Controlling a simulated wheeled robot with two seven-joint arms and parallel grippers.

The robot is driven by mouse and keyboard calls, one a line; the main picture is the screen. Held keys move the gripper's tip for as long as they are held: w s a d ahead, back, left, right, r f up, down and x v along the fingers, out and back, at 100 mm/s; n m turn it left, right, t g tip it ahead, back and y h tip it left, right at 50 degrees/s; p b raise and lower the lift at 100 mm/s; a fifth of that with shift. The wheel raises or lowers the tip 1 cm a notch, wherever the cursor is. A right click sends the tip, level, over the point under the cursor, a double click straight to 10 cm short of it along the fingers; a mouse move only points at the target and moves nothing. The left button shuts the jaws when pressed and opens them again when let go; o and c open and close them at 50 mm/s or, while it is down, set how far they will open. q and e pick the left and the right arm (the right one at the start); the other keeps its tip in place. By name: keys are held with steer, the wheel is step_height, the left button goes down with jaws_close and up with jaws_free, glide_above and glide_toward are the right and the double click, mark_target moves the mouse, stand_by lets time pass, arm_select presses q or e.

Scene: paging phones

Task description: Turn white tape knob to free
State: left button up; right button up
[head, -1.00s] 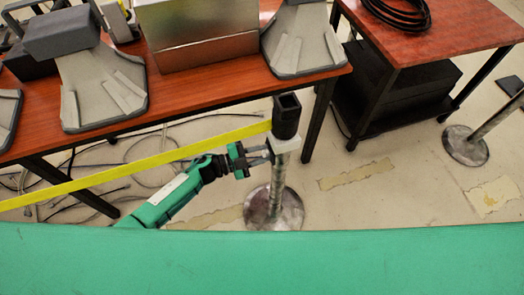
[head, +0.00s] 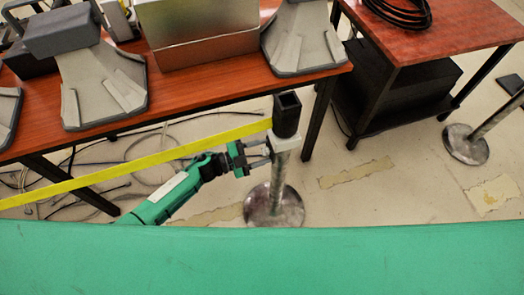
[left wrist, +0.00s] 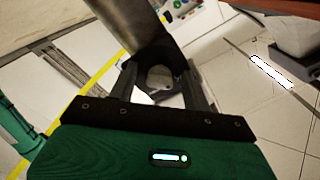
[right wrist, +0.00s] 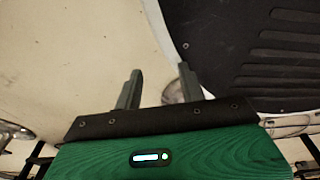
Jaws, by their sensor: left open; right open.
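A stanchion post (head: 278,185) stands on a round metal base (head: 262,212), with a black square head (head: 286,115) and a white knob part (head: 284,143) just below it. Yellow tape (head: 150,161) runs from the head to the left. My left gripper (head: 268,155) is open at the post's left, its fingertips close to the white part. In the left wrist view, a pale round thing, seemingly the knob (left wrist: 159,77), shows between the open fingers (left wrist: 160,90); contact cannot be told. My right gripper (right wrist: 155,88) is open and empty, and is not in the head view.
A red-brown table (head: 190,98) with grey paging phones (head: 103,85) and a metal box (head: 196,38) stands behind the post. A second table (head: 440,30) with coiled cable is at right. Another post base (head: 465,146) stands right. Loose cables lie on the floor.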

arm_select(q)
steer(key=b+v, duration=0.1)
steer(key=v, duration=1.2)
steer(key=shift+a+b, duration=0.3)
steer(key=shift+b, duration=0.1)
arm_select(e)
steer(key=w, duration=0.2)
steer(key=shift+w+a+r, duration=0.3)
steer(key=shift+w, duration=0.1)
arm_select(q)
steer(key=shift+s, duration=0.1)
arm_select(e)
steer(key=shift+s+f, duration=0.1)
steer(key=shift+s, duration=0.15)
